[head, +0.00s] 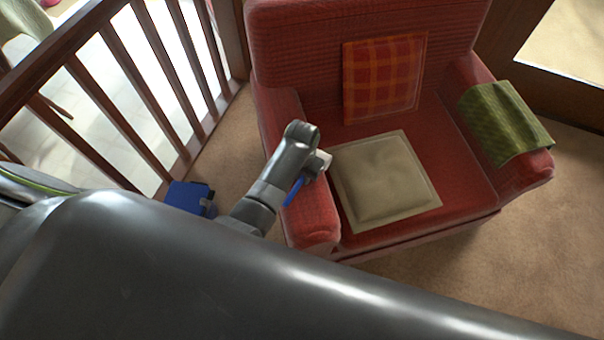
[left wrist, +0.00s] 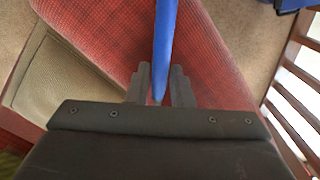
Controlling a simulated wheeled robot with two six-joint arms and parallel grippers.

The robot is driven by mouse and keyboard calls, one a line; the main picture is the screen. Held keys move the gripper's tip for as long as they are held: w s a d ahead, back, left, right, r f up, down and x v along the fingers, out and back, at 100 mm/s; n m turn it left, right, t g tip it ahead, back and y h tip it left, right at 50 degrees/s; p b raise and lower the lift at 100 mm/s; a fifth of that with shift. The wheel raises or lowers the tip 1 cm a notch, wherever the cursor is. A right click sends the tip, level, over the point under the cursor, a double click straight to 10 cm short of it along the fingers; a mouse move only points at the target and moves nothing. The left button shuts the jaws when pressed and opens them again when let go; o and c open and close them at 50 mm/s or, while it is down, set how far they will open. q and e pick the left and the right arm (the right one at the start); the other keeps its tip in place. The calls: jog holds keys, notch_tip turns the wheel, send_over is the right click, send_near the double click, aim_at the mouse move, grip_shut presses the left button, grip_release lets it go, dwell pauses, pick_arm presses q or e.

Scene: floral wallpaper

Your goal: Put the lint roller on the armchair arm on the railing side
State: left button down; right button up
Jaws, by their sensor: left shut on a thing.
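The red armchair (head: 470,185) faces me. Its arm on the railing side (head: 316,222) is the left one in the head view; its red fabric (left wrist: 108,38) also fills the middle of the left wrist view. My left gripper (head: 305,176) is over that arm. In the left wrist view its fingers (left wrist: 160,88) are shut on the blue handle of the lint roller (left wrist: 165,40). The handle (head: 294,192) shows blue in the head view too. The gripper hides part of the roller, and I cannot tell whether it touches the arm. My right gripper is out of view.
A beige cushion (head: 385,182) lies on the seat, and a plaid orange cushion (head: 383,75) leans on the backrest. A green cloth (head: 505,122) covers the other arm. A wooden railing (head: 110,97) stands at the left. A blue object (head: 187,197) is on the floor beside it.

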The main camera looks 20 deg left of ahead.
aim_at(302, 177)
pick_arm(q)
jog(key=shift+f, duration=0.15)
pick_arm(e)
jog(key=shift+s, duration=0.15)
pick_arm(q)
jog(key=c, duration=1.3)
grip_release()
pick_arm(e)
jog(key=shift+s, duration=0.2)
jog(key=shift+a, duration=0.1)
pick_arm(q)
notch_tip(302, 177, up, 12)
jog(key=shift+r+p, duration=0.2)
jog(key=shift+p, duration=0.7)
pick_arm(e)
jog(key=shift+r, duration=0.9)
pick_arm(q)
jog(key=shift+s, duration=0.1)
